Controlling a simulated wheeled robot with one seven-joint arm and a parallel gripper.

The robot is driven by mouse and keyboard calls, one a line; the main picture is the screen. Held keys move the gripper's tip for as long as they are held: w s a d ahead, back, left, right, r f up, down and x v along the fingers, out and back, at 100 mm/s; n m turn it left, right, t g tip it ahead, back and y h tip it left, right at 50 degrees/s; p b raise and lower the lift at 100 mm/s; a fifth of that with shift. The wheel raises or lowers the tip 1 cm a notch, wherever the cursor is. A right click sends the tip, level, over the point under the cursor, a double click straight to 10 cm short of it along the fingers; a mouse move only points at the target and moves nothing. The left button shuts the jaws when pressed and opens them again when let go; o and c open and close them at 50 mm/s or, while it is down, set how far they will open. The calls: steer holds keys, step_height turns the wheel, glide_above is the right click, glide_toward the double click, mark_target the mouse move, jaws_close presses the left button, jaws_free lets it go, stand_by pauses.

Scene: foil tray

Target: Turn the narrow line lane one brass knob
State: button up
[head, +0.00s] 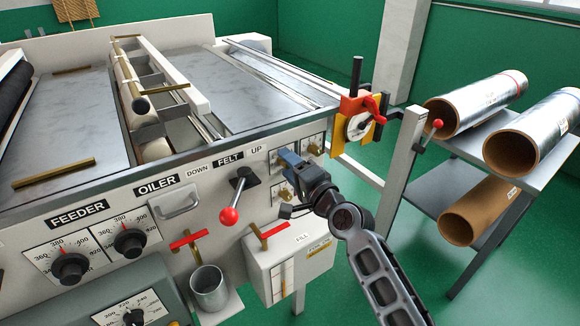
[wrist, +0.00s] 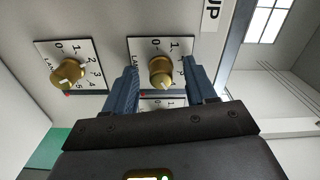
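Brass knobs on small white dial plates are set in the machine's front panel. In the wrist view one brass knob (wrist: 162,72) sits between the two fingers of my gripper (wrist: 159,68), with a visible gap on each side. A second brass knob (wrist: 67,73) is to its left, outside the fingers. The plates read "LANE", but the lane numbers cannot be read. In the head view my gripper (head: 283,155) is at the panel and hides one dial; another brass knob (head: 314,149) shows to its right.
A black lever with a red ball (head: 229,215) stands out left of my gripper. A red clamp and gauge (head: 360,115) are at the panel's right corner. A metal cup (head: 209,289) and a white filler box (head: 290,262) are below. Foil rolls (head: 480,100) lie on a rack at right.

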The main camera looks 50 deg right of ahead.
steer(key=b+v, duration=0.1)
steer(key=v, duration=0.6)
steer(key=shift+s+b, duration=0.4)
steer(key=shift+a, duration=0.1)
steer(key=s+a+f+n+g+y, duration=0.1)
steer(key=s+a+f+n, duration=0.25)
steer(key=s+a, duration=0.3)
steer(key=s+a+f+n+g, duration=0.1)
steer(key=s+a+f+n, duration=0.1)
steer(key=s+a+n, duration=0.4)
steer(key=s+a+r+n+y, duration=0.2)
steer(key=s+a+r+n, duration=0.1)
steer(key=s, duration=0.5)
steer(key=s+a+r+n+y, duration=0.2)
steer(key=s+a+n, duration=0.3)
steer(key=s, duration=0.4)
steer(key=shift+s+r+n+g, duration=0.3)
steer(key=shift+r+n, duration=0.15)
steer(key=shift+n, duration=0.4)
